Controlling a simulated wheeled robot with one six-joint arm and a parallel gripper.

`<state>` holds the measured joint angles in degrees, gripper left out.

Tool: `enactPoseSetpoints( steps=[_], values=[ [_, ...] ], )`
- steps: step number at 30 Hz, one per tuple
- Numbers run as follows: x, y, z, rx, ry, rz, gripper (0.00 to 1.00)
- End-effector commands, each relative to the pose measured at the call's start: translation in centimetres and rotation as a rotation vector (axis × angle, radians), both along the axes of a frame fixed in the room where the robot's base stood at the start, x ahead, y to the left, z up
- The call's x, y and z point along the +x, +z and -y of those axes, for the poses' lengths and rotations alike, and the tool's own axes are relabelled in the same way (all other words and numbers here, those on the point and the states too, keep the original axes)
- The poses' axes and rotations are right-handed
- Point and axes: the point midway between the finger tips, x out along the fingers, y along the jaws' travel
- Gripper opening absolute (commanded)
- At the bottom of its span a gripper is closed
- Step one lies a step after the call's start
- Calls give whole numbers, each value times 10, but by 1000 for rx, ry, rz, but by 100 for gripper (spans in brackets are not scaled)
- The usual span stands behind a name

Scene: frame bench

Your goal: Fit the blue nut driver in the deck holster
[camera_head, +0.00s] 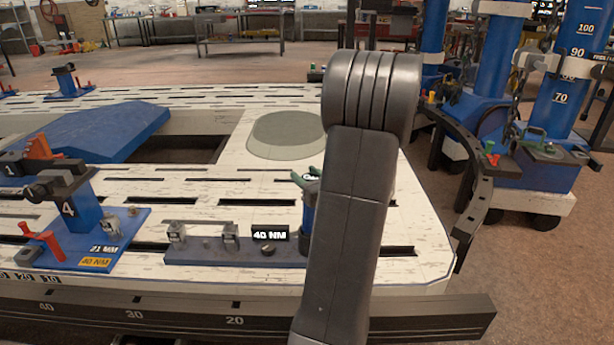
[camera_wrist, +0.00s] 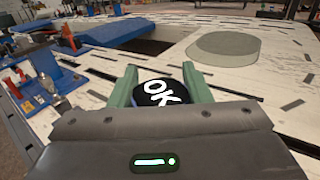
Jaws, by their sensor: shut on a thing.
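My gripper has green fingers and is partly behind my dark arm in the head view (camera_head: 307,178). In the head view a blue upright body, seemingly the driver's (camera_head: 308,215), shows below the fingers, at the right end of a low grey-blue rack (camera_head: 205,251) with metal clips and a 40 NM display. My arm hides its lower part. I cannot tell whether it is in a holster.
A blue fixture (camera_head: 88,222) marked 4 with a red clamp stands on the deck at left. A blue sloped plate (camera_head: 95,135) and a grey-green round pad (camera_head: 287,134) lie farther back. Blue columns (camera_head: 572,60) stand at right. The slotted white deck (camera_head: 240,180) is mostly clear.

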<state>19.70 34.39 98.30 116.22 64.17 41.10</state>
Motion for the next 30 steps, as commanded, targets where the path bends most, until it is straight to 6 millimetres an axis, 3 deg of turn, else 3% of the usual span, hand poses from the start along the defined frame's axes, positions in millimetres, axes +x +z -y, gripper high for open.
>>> enactPoseSetpoints(
  steps=[30],
  values=[
    [0, -23, 0, 1, 0, 3, 0]
  ],
)
